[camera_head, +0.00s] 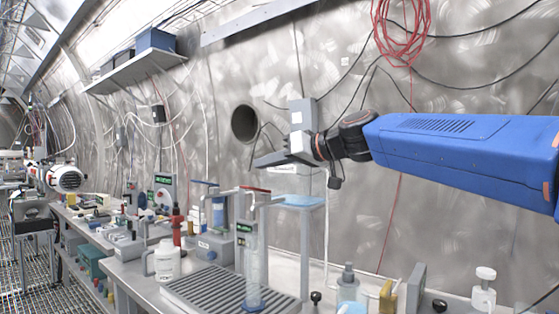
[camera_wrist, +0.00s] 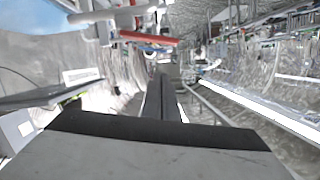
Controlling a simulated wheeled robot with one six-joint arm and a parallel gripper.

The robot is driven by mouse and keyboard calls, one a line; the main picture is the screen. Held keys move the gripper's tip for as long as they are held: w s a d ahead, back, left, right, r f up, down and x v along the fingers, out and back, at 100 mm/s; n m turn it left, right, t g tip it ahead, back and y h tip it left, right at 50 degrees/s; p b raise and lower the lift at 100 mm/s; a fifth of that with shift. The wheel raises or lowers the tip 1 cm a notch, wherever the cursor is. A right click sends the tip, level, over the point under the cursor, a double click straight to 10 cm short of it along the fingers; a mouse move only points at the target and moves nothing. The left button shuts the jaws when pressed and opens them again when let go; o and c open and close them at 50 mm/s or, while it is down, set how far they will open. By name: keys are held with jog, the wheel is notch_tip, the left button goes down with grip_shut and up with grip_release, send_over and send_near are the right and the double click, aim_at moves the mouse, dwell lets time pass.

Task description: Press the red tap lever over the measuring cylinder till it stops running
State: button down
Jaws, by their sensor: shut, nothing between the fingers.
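The red tap lever (camera_head: 254,189) sits on top of a grey tap above the bench. The clear measuring cylinder (camera_head: 254,265) stands upright below the tap spout, with a blue base. Whether water runs cannot be told. My gripper (camera_head: 259,161) is shut and empty, its fingers pointing left, a little above the lever in the body view with a visible gap. In the wrist view my closed gripper fingers (camera_wrist: 164,98) point away from the camera, and the red lever (camera_wrist: 150,38) lies ahead of them towards the top.
A grooved drip tray (camera_head: 193,291) lies under the tap. A white jug (camera_head: 163,262) stands to its left and a blue-topped stand (camera_head: 300,200) to the right. A pump bottle (camera_head: 347,283) and other small items crowd the right. The curved steel wall is behind.

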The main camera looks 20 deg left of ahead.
aim_at(253, 188)
jog(key=shift+s+a+f, duration=0.1)
jog(key=shift+a+f, duration=0.2)
jog(key=shift+f, duration=0.4)
jog(key=shift+s+a+f, duration=0.1)
jog(key=shift+a+f, duration=0.2)
jog(key=shift+f, duration=0.45)
jog(key=shift+a+f, duration=0.3)
jog(key=shift+f, duration=0.4)
jog(key=shift+s+a+f+n+t, duration=0.15)
jog(key=shift+s+f+n, duration=0.1)
jog(key=shift+f+n, duration=0.3)
jog(key=shift+s+a+f+n+t, duration=0.15)
jog(key=shift+s+f+n, duration=0.2)
jog(key=shift+n, duration=0.3)
jog(key=shift+w+d, duration=0.1)
dwell(3.1)
